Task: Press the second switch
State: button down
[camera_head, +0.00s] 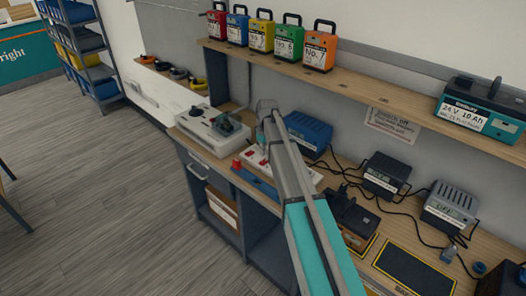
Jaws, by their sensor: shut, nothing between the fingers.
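A white strip (256,157) with several red switches lies on the bench, partly hidden behind my arm. The switches on its left part show as small red spots, and their order and positions cannot be made out. My teal and grey arm reaches from the bottom edge up over the bench, its far end above and behind the strip. My gripper is hidden behind the arm, so its fingers and any contact with a switch cannot be seen.
A white box (199,130) with a dark grey part stands left of the strip. A blue charger (309,131) and grey chargers (386,174) with cables stand to the right. A shelf (385,80) with colored battery packs overhangs the back. Open floor lies left.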

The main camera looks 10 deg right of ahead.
aim_at(264, 161)
jog(key=shift+s+a+f+b, duration=0.1)
jog(key=shift+f+b, duration=0.75)
jog(key=shift+f, duration=0.15)
jog(key=shift+s+a+f+b, duration=0.1)
jog(key=shift+f+b, duration=0.7)
jog(key=shift+f, duration=0.15)
jog(key=shift+s+a+f+h+b, duration=0.1)
jog(key=shift+f+h+b, duration=0.2)
jog(key=shift+f+b, duration=0.1)
jog(key=shift+r, duration=0.2)
jog(key=shift+w+d, duration=0.2)
jog(key=shift+w+d+r+p, duration=0.25)
jog(key=shift+w+d+p, duration=0.1)
jog(key=shift+d+p, duration=0.15)
jog(key=shift+r, duration=0.2)
